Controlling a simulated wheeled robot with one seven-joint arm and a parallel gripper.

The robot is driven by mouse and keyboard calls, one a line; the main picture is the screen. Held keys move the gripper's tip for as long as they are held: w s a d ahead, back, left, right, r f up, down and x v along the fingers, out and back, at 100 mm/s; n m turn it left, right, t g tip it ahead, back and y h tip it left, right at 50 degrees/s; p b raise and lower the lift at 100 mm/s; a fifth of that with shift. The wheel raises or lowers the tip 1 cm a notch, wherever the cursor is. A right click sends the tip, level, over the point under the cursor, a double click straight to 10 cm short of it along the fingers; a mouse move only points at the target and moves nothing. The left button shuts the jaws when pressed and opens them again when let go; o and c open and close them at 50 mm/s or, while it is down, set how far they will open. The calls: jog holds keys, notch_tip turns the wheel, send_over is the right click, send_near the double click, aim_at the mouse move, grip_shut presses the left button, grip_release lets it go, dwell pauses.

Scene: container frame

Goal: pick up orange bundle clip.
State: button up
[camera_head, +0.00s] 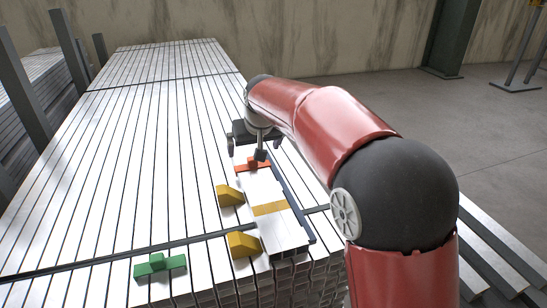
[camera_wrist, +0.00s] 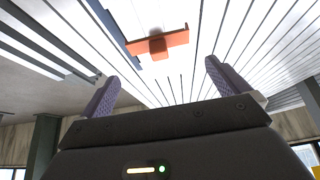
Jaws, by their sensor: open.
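The orange bundle clip (camera_head: 246,168) lies at the far end of a short bundle of silver bars, on the large stack. It is a flat orange strip with a raised block in its middle. My gripper (camera_head: 258,150) is just above and behind it, partly overlapping it in the head view. In the wrist view the orange clip (camera_wrist: 174,40) shows at the top centre, beyond the fingertips. My gripper (camera_wrist: 163,68) is open there, its two purple-grey fingers wide apart with nothing between them. The clip looks apart from the fingers.
A green clip (camera_head: 160,265) lies on the bars at the lower left. Two yellow wedge blocks (camera_head: 229,195) (camera_head: 243,244) stand left of the short bundle, which has a tan band (camera_head: 270,208). A dark rail (camera_head: 294,205) runs along its right side. Bars at left are clear.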

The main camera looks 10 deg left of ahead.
aim_at(252, 164)
jog(key=x, duration=0.7)
jog(key=shift+f, duration=0.2)
jog(key=c, duration=0.6)
jog(key=shift+r, duration=0.1)
